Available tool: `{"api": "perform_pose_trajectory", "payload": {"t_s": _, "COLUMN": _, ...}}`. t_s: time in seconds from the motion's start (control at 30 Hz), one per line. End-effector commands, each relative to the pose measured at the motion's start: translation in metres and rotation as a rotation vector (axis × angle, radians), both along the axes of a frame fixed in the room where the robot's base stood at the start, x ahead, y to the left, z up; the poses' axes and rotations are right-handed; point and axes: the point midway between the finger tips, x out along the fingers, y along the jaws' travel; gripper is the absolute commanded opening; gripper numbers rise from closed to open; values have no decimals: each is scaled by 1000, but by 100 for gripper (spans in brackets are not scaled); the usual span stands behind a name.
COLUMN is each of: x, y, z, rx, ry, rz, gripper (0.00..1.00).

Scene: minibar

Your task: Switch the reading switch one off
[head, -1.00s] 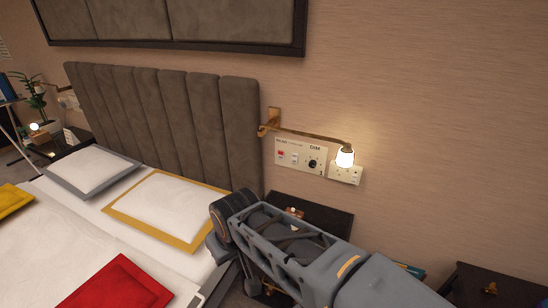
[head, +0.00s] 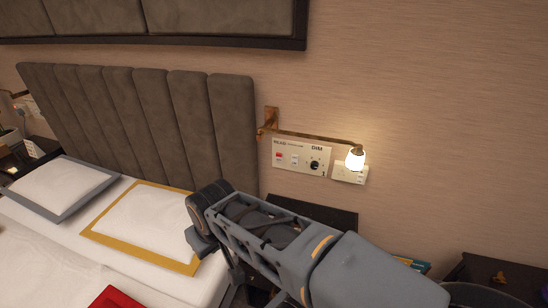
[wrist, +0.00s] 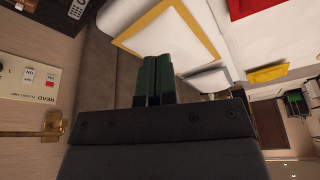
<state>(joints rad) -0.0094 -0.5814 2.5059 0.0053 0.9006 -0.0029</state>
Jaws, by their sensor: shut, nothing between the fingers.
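The cream READ/DIM switch panel (head: 287,149) is on the wall right of the headboard. It has a red switch (head: 279,156), a white switch (head: 295,159) and a black dim dial (head: 315,165). Which one is reading switch one is not readable. The wrist view also shows the panel at its left edge, upside down, with the white switch (wrist: 29,74) and red switch (wrist: 53,74). My gripper (wrist: 157,60) has its dark green fingers shut together and empty. They are apart from the panel, pointing toward the bed side. The head view mostly hides the gripper behind my arm.
A lit reading lamp (head: 355,158) on a brass arm (head: 305,136) hangs over the panel's right end, beside a socket plate (head: 350,174). The padded headboard (head: 150,120) and bed are left. A dark nightstand (head: 330,215) stands below the panel.

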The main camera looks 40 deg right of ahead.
Motion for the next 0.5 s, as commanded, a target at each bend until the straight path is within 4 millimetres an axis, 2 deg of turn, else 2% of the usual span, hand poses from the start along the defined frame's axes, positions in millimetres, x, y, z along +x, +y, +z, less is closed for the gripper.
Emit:
{"api": "perform_pose_trajectory", "payload": {"t_s": 0.17, "x": 1, "y": -3, "z": -2, "rx": -13, "ry": 4, "rz": 3, "gripper": 0}}
{"api": "perform_pose_trajectory", "payload": {"t_s": 0.27, "x": 7, "y": -16, "z": -7, "rx": -77, "ry": 20, "rz": 24, "gripper": 0}}
{"api": "perform_pose_trajectory", "payload": {"t_s": 0.37, "x": 19, "y": -44, "z": -17, "rx": -214, "ry": 61, "rz": 72, "gripper": 0}}
{"api": "perform_pose_trajectory", "payload": {"t_s": 0.47, "x": 36, "y": -87, "z": -29, "rx": -413, "ry": 132, "rz": 156, "gripper": 0}}
{"api": "perform_pose_trajectory", "payload": {"t_s": 0.5, "x": 44, "y": -107, "z": -33, "rx": -503, "ry": 169, "rz": 199, "gripper": 0}}
